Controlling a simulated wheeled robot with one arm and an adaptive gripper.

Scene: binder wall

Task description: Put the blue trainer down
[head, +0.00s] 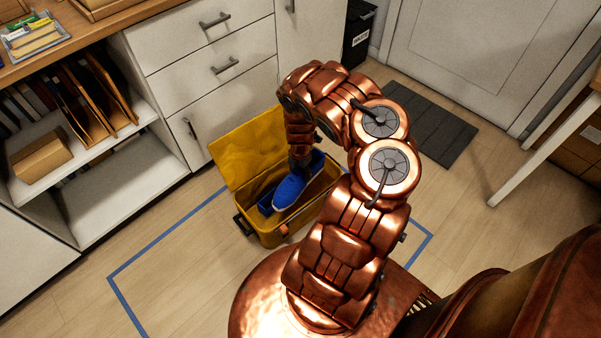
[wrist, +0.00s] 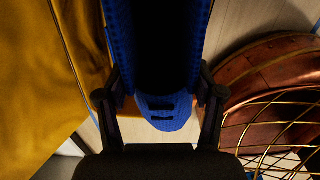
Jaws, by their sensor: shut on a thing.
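The blue trainer (head: 291,190) has a pale sole edge and lies tilted over the opening of the yellow case (head: 279,236), whose lid stands open. My gripper (wrist: 160,108) is shut on the trainer (wrist: 168,122), with one finger on each side of it. I cannot tell whether the trainer touches the case's floor or rim.
Blue tape (head: 127,308) marks the wooden floor around the case. White drawers (head: 214,76) and an open shelf (head: 115,188) with binders stand behind and left. A dark mat (head: 430,125) lies to the right. Floor left of the case is clear.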

